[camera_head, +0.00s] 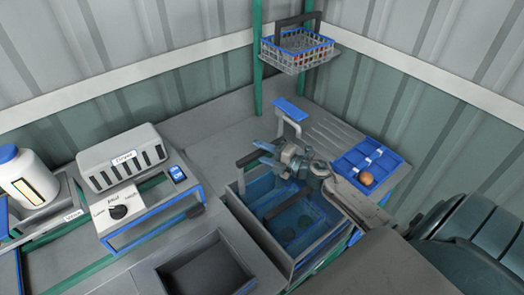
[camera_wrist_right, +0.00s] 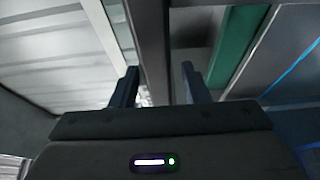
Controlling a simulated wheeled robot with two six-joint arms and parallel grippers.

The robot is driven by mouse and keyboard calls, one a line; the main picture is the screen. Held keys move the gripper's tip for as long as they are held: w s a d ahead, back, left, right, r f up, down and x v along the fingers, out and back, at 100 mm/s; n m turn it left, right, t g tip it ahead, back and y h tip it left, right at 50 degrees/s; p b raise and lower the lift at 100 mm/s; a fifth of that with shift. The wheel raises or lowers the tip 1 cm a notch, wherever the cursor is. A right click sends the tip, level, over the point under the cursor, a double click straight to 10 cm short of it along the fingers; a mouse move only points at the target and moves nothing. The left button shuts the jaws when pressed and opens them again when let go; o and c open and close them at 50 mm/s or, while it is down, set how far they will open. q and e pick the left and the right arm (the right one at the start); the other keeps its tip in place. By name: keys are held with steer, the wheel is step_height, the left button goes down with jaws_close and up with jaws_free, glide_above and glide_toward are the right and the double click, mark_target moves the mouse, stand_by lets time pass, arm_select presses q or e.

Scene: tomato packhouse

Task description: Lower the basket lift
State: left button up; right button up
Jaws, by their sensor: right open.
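A wire basket (camera_head: 297,55) with a blue rim and a dark upright handle (camera_head: 298,32) hangs high at the back, beside a green post. Something red lies in it. Below stands a tank (camera_head: 283,250) of bluish water with a dark bar (camera_head: 285,204) across it. My right gripper (camera_head: 262,153) is over the tank's back part, well below the raised basket. Its two fingers are apart. In the wrist view, a dark grey bar (camera_wrist_right: 152,45) shows beyond and between the fingers (camera_wrist_right: 160,88); I cannot tell whether it lies between them. My left gripper is not in view.
A blue-topped bracket (camera_head: 289,109) rises behind the tank. A blue tray (camera_head: 356,178) with a round orange-brown item lies at the right. A grey unit with a dial (camera_head: 119,211), a vented box (camera_head: 122,160) and a white bottle (camera_head: 28,184) stand at the left. Dark green stacked shapes (camera_head: 470,235) fill the lower right.

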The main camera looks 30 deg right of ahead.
jaws_close()
step_height(320, 180, down, 5)
steer(key=b, duration=0.3)
steer(key=shift+s+r, duration=0.1)
steer(key=shift+r, duration=0.1)
steer(key=shift+c, duration=1.7)
jaws_free()
steer(key=shift+f, duration=0.1)
steer(key=o, duration=0.3)
steer(key=shift+o, duration=0.2)
steer(key=shift+b, duration=0.35)
